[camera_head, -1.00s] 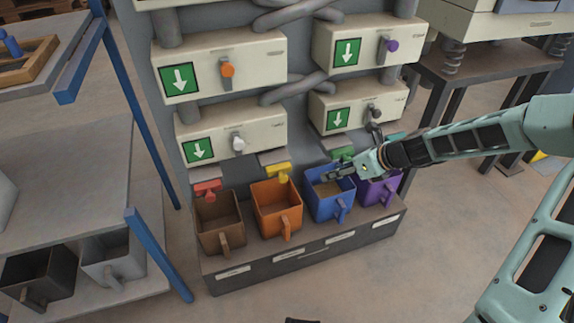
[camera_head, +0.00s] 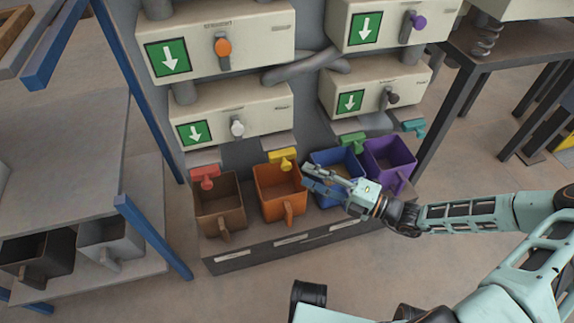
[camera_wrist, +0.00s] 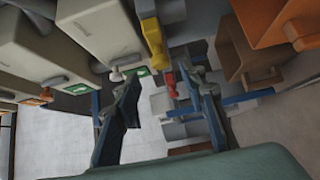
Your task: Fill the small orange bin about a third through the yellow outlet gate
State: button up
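The small orange bin (camera_head: 267,203) stands on the low rack between the brown and blue bins. Its inside looks empty, though the bottom is hard to make out. The yellow outlet gate (camera_head: 284,162) hangs just above its back edge. My gripper (camera_head: 306,176) is open and empty, in front of the blue bin, with its fingers pointing left toward the yellow gate and the orange bin. In the wrist view the open fingers (camera_wrist: 163,88) are spread, with the yellow gate (camera_wrist: 153,38) beyond them and the orange bin (camera_wrist: 265,22) at upper right.
The brown bin (camera_head: 218,207) stands under the red gate (camera_head: 205,178). The blue bin (camera_head: 328,190) and purple bin (camera_head: 388,160) stand to the right, near the green gate (camera_head: 353,143) and teal gate (camera_head: 414,127). A shelf with blue posts (camera_head: 155,240) is at the left.

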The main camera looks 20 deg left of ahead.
aim_at(289, 168)
jog(key=b+x, duration=0.2)
jog(key=x, duration=0.6)
jog(key=shift+s, duration=0.1)
jog(key=shift+c, duration=0.3)
grip_shut()
